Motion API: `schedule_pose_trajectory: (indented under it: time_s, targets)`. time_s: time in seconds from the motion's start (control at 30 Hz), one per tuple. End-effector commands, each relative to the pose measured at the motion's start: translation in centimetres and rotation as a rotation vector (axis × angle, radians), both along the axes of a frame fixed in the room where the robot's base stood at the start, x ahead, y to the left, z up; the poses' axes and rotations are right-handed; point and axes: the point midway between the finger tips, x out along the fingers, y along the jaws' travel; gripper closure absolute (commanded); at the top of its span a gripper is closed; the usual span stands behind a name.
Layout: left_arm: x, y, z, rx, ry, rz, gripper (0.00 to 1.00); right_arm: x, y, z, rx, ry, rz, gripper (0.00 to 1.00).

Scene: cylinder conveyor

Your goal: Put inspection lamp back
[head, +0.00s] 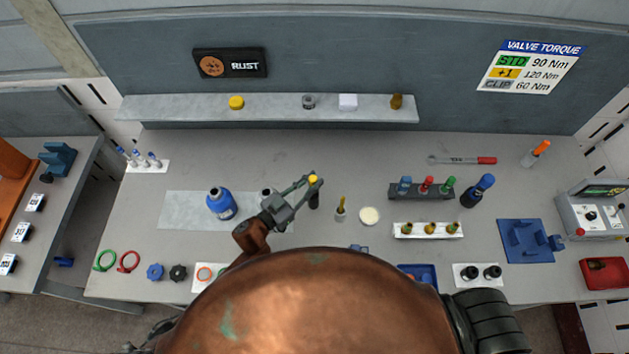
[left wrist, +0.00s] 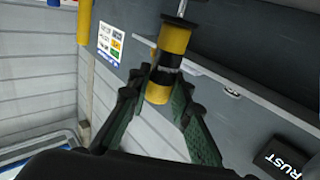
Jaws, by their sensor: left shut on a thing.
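My left gripper (head: 305,187) is over the middle of the workbench, its fingers pointing up and to the right. It is shut on a slim yellow-and-black cylinder, which I take for the inspection lamp (head: 313,180). In the left wrist view the fingers (left wrist: 163,78) close on both sides of the lamp (left wrist: 176,40), around its dark band. Yellow parts show above and below that band, and a metal rod extends from one end. The head view does not show clearly whether the lamp touches the bench. My right gripper is not in view.
A blue bottle (head: 221,203) stands left of the gripper; a small brush-topped pot (head: 341,208) and a cream disc (head: 369,216) lie right. A rack (head: 421,191) of coloured bottles is farther right. A wall shelf (head: 270,112) spans the back. The bench behind the gripper is clear.

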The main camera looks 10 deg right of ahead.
Motion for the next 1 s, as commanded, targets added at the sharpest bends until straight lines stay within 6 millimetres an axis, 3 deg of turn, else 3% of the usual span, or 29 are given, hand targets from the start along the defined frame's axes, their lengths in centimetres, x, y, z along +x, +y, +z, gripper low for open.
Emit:
schedule_pose_trajectory:
  time_s: [0.8,0.83,1.0]
  targets:
    - [0.0,0.0,-2.0,0.0,0.0,0.0,1.0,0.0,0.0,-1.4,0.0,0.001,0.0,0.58]
    - [0.0,0.0,-1.9,0.0,0.0,0.0,0.79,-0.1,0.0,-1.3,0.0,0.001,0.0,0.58]
    - [0.0,0.0,-1.9,0.0,0.0,0.0,0.67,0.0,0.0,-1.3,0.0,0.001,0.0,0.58]
